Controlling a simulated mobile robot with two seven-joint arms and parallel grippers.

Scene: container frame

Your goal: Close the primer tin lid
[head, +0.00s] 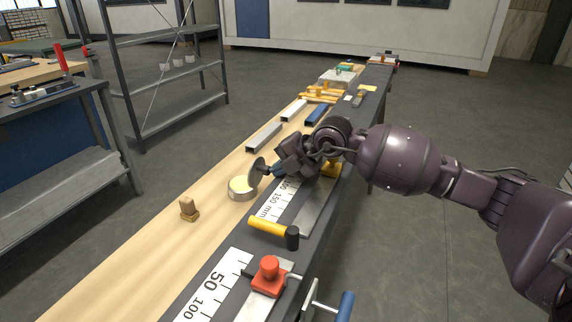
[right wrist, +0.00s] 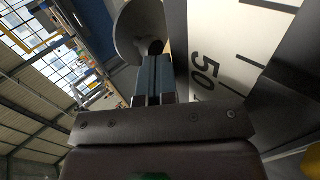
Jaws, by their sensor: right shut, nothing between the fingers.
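The round primer tin (head: 240,192) stands on the wooden bench top, with pale cream contents showing in its open mouth. Its dark grey lid (head: 260,168) stands up steeply at the tin's right side. My right gripper (head: 276,170) is shut and empty just to the right of the lid, at its outer side. In the right wrist view the shut fingers (right wrist: 153,75) point at the lid (right wrist: 142,30), very close to it; I cannot tell whether they touch. The tin's body is hidden or not clear in that view. My left gripper is not in view.
A small wooden block (head: 188,209) stands left of the tin. A ruler strip (head: 268,212), a yellow-handled clamp (head: 272,231) and a red-knobbed clamp (head: 268,275) lie along the dark right side. Metal channels (head: 264,137) lie behind the tin. The wood in front is clear.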

